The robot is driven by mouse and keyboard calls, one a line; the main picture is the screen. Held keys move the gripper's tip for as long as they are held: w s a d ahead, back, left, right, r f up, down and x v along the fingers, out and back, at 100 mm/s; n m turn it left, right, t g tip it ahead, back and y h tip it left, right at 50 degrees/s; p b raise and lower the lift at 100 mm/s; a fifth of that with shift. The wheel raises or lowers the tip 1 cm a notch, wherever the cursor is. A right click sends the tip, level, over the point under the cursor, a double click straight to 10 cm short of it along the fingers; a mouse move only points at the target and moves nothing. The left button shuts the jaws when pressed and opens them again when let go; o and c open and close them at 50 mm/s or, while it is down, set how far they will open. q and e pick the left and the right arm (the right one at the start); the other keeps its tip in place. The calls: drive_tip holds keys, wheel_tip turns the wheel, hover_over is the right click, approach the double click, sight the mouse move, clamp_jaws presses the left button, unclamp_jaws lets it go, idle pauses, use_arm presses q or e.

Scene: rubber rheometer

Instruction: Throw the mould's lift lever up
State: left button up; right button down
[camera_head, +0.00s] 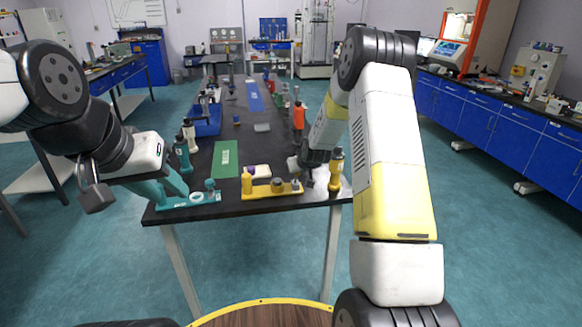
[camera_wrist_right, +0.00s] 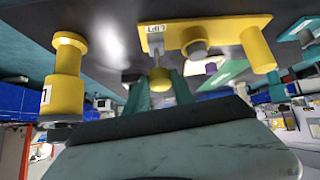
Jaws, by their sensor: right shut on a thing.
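The yellow mould base (camera_head: 275,190) lies on the near edge of the black table, with upright parts on it. In the right wrist view its plate (camera_wrist_right: 225,36) carries a tag reading LIFT. The lift lever's yellow knob (camera_wrist_right: 160,79) shows at the end of a short stem below that tag. My right gripper (camera_wrist_right: 160,90) is shut on this knob, one teal finger on each side. In the head view, my right gripper (camera_head: 309,178) is small and partly hidden at the base's right end. My left gripper (camera_head: 170,186) is by the teal base; its finger gap is unclear.
A teal base (camera_head: 190,201) lies left of the yellow one. A yellow bottle-like post (camera_head: 335,170) stands close right of my right gripper. A green mat (camera_head: 225,160), a blue bin (camera_head: 207,122) and an orange bottle (camera_head: 298,116) are farther back on the table.

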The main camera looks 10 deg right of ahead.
drive_tip(key=shift+s+f+t, duration=0.9)
drive_tip(key=shift+s+t, duration=0.3)
drive_tip(key=shift+t, duration=0.1)
drive_tip(key=c, duration=1.1)
unclamp_jaws()
drive_tip(key=shift+o, duration=0.2)
drive_tip(key=shift+w+r, duration=0.1)
drive_tip(key=shift+r, duration=0.15)
approach(296, 177)
drive_tip(key=v, duration=0.2)
drive_tip(key=shift+s+d+r, duration=0.1)
drive_tip(key=shift+s+r, duration=0.1)
drive_tip(key=shift+s, duration=0.05)
